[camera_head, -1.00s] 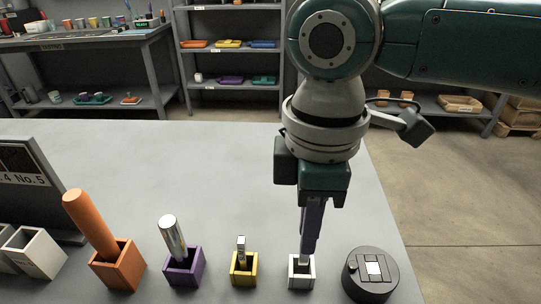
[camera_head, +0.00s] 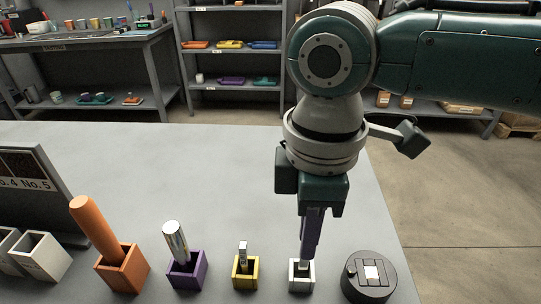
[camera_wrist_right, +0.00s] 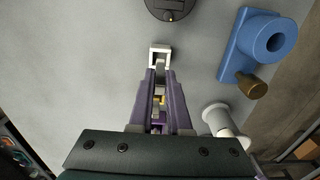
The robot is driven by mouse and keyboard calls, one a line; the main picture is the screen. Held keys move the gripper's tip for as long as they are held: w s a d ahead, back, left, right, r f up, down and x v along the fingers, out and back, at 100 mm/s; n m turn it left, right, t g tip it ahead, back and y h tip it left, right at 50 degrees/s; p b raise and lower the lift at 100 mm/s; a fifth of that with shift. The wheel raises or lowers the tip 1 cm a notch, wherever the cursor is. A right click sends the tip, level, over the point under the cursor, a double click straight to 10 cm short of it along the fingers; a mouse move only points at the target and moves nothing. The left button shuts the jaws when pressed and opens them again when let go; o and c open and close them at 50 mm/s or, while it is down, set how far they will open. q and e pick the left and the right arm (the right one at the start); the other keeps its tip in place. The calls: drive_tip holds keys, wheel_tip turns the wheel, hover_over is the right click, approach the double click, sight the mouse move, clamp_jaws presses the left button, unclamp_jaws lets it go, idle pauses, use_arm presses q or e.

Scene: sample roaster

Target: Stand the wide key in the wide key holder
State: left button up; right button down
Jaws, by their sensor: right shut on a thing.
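My right gripper (camera_head: 305,258) points down over a small white square holder (camera_head: 301,278) near the front edge of the table. Its purple fingers are shut on a metal key (camera_wrist_right: 160,68), taken as the wide key. The key's lower end is at the white holder's opening and looks to be inside it, upright. The white holder also shows in the right wrist view (camera_wrist_right: 153,55). How deep the key sits is hidden by the fingers and walls. My left gripper is not in view.
Left of the white holder stand a yellow holder (camera_head: 246,281) with a silver key, a purple holder (camera_head: 186,276) with a silver cylinder and an orange holder (camera_head: 122,277) with an orange rod. A round black block (camera_head: 367,290) stands close right. A blue part (camera_wrist_right: 235,62) shows in the wrist view.

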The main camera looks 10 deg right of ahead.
sight(303, 266)
idle(0.4)
drive_tip(key=shift+f+b, duration=1.2)
drive_tip(key=shift+f, duration=0.8)
drive_tip(key=c, duration=0.8)
unclamp_jaws()
wheel_tip(303, 266, up, 9)
drive_tip(key=shift+f+p, duration=0.1)
drive_tip(key=shift+p, duration=0.9)
drive_tip(key=shift+r, duration=0.6)
